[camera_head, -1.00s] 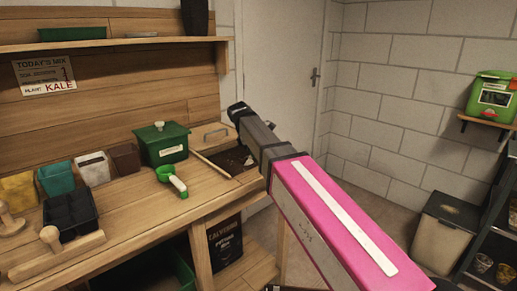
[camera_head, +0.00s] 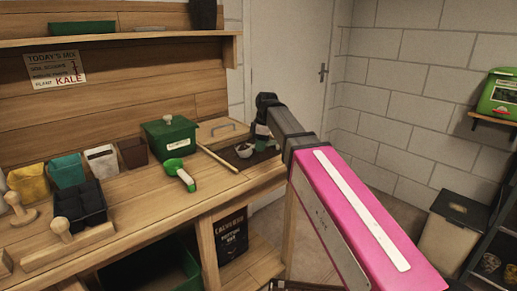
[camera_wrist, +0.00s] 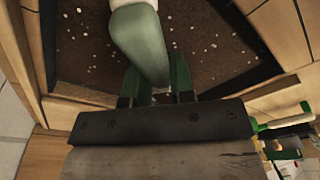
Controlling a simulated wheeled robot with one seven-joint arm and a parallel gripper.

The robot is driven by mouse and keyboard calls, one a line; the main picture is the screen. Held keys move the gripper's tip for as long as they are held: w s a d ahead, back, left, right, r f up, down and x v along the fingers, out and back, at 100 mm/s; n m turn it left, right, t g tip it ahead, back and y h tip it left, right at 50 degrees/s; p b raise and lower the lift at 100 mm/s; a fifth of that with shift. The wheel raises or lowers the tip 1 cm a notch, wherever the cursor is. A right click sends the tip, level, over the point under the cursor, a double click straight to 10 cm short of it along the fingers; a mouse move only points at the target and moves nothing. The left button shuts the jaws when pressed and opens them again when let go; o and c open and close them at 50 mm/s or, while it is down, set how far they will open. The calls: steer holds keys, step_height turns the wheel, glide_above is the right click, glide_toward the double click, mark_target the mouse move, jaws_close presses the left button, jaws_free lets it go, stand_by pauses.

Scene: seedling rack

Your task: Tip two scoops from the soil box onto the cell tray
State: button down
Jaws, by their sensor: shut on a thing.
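My gripper (camera_head: 264,128) is shut on the grey-green handle (camera_wrist: 145,45) of a scoop, low over the soil box. A small pale scoop bowl (camera_head: 244,151) shows just left of the gripper in the head view, at the dark soil. The wrist view shows the handle between the fingers and a white part at its upper end; the bowl is out of that view. The soil box (camera_wrist: 40,50) holds brown soil with pale specks. The black cell tray (camera_head: 80,203) sits at the bench's left, well apart from my gripper; its cells look dark.
Several coloured pots, including a teal one (camera_head: 67,170), line the back. A wooden-knobbed tool (camera_head: 62,230) lies before the tray.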

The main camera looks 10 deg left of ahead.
steer(key=shift+d+r+y, duration=0.35)
steer(key=shift+r+y, duration=0.05)
steer(key=shift+r, duration=0.4)
steer(key=shift+d+r+y, duration=0.3)
steer(key=shift+r+y, duration=0.1)
steer(key=shift+r, duration=0.4)
steer(key=shift+y, duration=0.6)
steer(key=shift+v, duration=2.15)
